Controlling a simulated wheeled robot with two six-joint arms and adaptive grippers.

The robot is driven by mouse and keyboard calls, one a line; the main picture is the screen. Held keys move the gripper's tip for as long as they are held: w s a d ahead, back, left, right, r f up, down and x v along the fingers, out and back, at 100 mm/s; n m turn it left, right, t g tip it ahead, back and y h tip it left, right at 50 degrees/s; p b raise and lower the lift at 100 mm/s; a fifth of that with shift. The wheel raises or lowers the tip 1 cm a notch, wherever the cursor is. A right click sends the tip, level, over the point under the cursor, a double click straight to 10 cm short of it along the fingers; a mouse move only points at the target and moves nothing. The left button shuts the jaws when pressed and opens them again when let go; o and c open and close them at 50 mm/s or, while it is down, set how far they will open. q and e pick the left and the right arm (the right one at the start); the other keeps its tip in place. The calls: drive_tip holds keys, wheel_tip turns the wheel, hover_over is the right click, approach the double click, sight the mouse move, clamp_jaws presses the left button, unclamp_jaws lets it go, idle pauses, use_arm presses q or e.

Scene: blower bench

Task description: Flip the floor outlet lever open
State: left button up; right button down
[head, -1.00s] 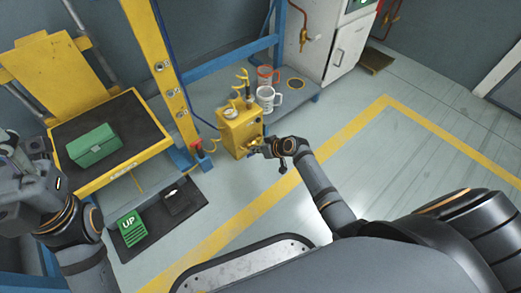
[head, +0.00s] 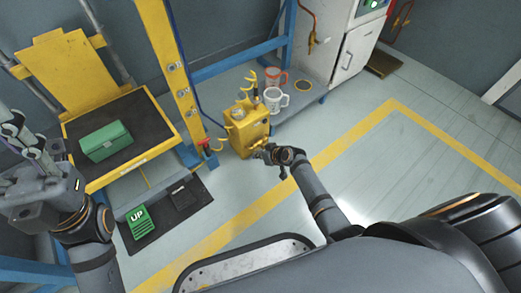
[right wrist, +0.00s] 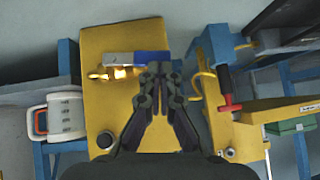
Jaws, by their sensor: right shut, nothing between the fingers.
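The yellow floor box (head: 248,136) stands beside the blue bench frame; its face fills the middle of the right wrist view (right wrist: 112,88). A lever with a blue grip and bare metal arm (right wrist: 124,58) lies crosswise on that face, with brass fittings at its left. My right gripper (head: 259,153) is shut and empty in front of the box. In the right wrist view its fingertips (right wrist: 159,69) are at the blue end of the lever; whether they touch it, I cannot tell. My left gripper (head: 22,150) is at the left edge, away from the box; its jaw opening is unclear.
A red-handled lever (right wrist: 226,85) is at the yellow post, right of the box in the wrist view. White (head: 274,100) and red (head: 275,77) jugs stand behind the box. A green case (head: 105,141) lies on the black-topped platform. Floor at right is clear.

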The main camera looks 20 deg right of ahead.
idle(0.3)
drive_tip(key=shift+r+p, duration=0.7)
drive_tip(key=shift+p, duration=0.05)
